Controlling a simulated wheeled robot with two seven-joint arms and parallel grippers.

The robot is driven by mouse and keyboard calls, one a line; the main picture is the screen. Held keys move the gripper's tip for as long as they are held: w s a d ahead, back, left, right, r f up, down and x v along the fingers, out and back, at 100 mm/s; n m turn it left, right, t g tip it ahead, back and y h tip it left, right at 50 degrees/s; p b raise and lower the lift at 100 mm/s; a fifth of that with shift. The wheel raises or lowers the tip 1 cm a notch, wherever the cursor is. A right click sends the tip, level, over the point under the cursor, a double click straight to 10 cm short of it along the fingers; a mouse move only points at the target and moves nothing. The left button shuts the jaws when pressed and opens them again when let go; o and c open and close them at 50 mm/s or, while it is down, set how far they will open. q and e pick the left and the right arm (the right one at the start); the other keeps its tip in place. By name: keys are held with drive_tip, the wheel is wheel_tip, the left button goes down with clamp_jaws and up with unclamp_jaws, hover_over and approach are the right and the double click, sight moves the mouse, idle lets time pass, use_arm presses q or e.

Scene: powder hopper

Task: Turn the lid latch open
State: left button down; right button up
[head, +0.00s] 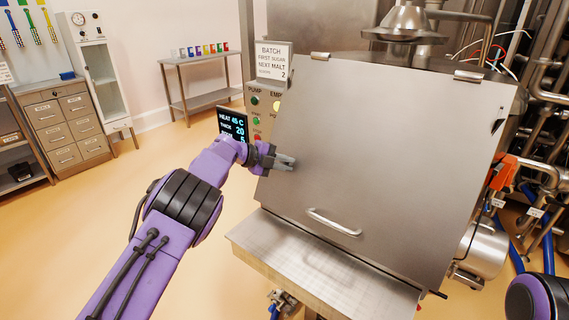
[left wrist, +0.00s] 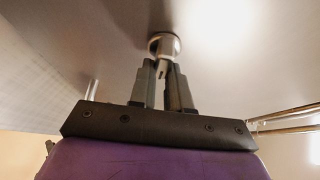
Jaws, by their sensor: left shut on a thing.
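The hopper lid (head: 390,150) is a large, sloping steel panel in the head view and looks closed. My left gripper (head: 288,162) is at the lid's left side. In the left wrist view its two grey fingers (left wrist: 163,78) are closed around a small metal latch (left wrist: 164,44), which has a round base on the steel face and a narrow tab between the fingertips. In the head view the fingers hide the latch, so I cannot tell its angle there. My right gripper is out of view; only a piece of my right arm shows at the bottom right.
A bar handle (head: 333,222) is low on the lid, above a steel ledge (head: 320,265). Left of the lid are a button panel (head: 258,112) and a display (head: 232,124), close to my left wrist. Pipes and an orange part (head: 503,172) crowd the right side. Open floor lies left.

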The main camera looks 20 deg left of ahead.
use_arm(q)
drive_tip(key=c, duration=1.1)
unclamp_jaws()
drive_tip(key=b+v, duration=0.2)
drive_tip(key=v, duration=0.8)
drive_tip(key=shift+s+a+r, duration=0.15)
drive_tip(key=shift+a, duration=0.05)
